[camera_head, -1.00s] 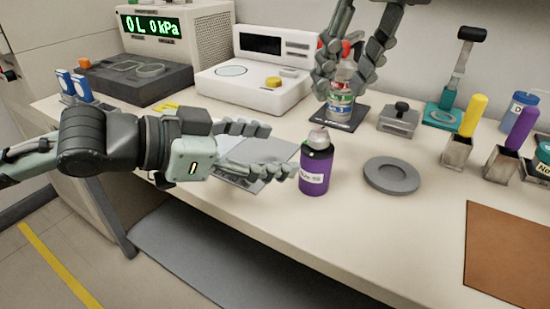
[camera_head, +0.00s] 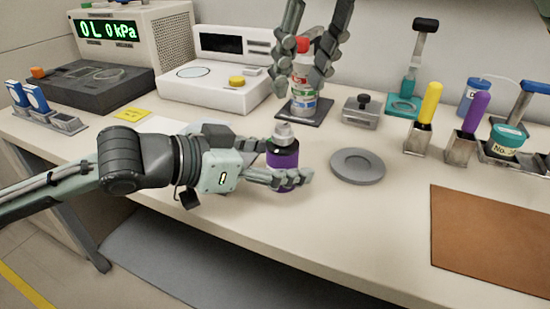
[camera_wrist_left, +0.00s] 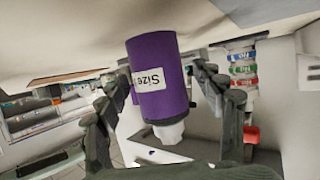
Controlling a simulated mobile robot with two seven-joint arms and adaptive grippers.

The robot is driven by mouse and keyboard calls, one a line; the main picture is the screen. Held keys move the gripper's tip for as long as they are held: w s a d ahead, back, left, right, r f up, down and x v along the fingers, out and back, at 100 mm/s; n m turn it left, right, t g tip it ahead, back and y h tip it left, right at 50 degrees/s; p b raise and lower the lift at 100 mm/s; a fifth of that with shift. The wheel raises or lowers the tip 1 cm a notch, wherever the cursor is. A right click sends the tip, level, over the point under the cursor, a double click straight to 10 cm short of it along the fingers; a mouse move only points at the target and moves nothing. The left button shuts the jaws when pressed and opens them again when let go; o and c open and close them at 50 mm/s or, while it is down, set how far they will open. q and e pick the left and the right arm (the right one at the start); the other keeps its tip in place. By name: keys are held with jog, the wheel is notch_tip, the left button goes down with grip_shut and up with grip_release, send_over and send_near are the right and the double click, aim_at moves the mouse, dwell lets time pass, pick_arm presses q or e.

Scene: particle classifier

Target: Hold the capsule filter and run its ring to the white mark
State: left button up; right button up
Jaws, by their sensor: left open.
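A purple bottle (camera_head: 284,157) with a grey-white cap stands upright on the bench. It also shows, inverted, in the left wrist view (camera_wrist_left: 158,75) with a white "Size" label. My left gripper (camera_head: 284,175) is open, with its fingers on either side of this bottle; gaps show beside it in the wrist view. A clear bottle (camera_head: 303,84) with a red cap and several coloured label bands stands on a dark plate (camera_head: 306,112). My right gripper (camera_head: 305,72) has its fingers on both sides of it; contact is unclear. Which is the capsule filter, its ring and a white mark cannot be made out.
A grey round dish (camera_head: 357,166) lies right of the purple bottle. A white device (camera_head: 210,92) and a pressure display box (camera_head: 140,38) stand behind. Handled tools in metal holders (camera_head: 420,137) line the right. A brown mat (camera_head: 490,240) lies front right.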

pick_arm(q)
grip_shut()
dwell(0.8)
dwell(0.5)
